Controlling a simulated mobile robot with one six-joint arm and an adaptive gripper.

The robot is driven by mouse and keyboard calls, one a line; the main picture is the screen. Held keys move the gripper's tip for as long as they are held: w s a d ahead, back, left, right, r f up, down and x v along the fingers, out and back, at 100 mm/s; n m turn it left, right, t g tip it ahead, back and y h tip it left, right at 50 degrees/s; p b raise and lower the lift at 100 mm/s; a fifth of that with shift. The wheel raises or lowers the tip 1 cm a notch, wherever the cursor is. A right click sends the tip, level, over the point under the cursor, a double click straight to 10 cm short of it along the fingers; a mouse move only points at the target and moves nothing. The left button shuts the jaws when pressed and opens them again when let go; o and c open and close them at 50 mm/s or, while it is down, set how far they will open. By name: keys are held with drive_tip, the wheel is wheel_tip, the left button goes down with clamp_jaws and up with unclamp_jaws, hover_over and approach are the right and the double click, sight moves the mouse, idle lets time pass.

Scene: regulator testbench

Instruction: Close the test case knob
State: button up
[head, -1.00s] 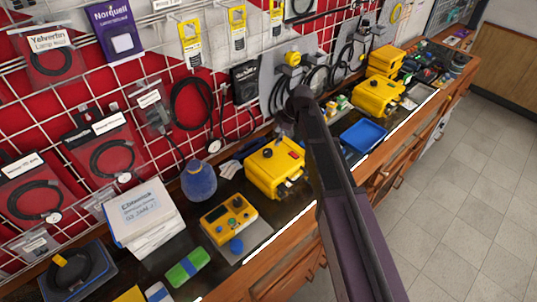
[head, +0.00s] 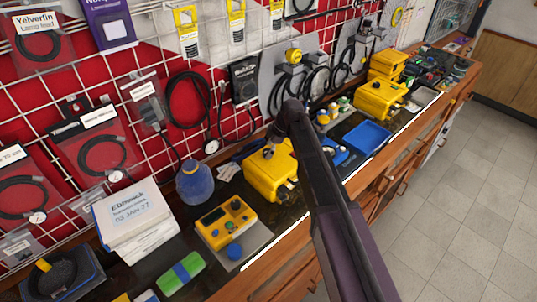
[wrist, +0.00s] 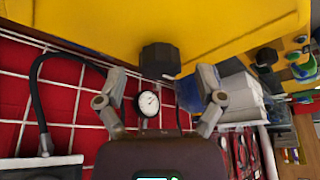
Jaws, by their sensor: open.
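The yellow test case (head: 262,181) stands on the bench in the middle of the head view. In the wrist view its yellow body (wrist: 170,25) fills the top. A black knob (wrist: 159,59) sticks out from the case there, between the two fingers of my gripper (wrist: 163,80). The fingers are spread apart, with a visible gap on both sides of the knob, so the gripper is open and empty. In the head view my arm reaches over the case's right side, hiding part of it. My fingers are not clear in that view.
A yellow meter box (head: 226,222) stands left of the case, and a blue tray (head: 367,138) to the right. A blue flask (head: 194,184) and white boxes (head: 133,217) stand further left. Behind is a red wall grid (head: 150,85) with hanging leads.

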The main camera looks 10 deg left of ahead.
drive_tip(key=shift+a+f, duration=0.15)
drive_tip(key=shift+f, duration=0.2)
drive_tip(key=c, duration=1.2)
drive_tip(key=shift+o, duration=0.2)
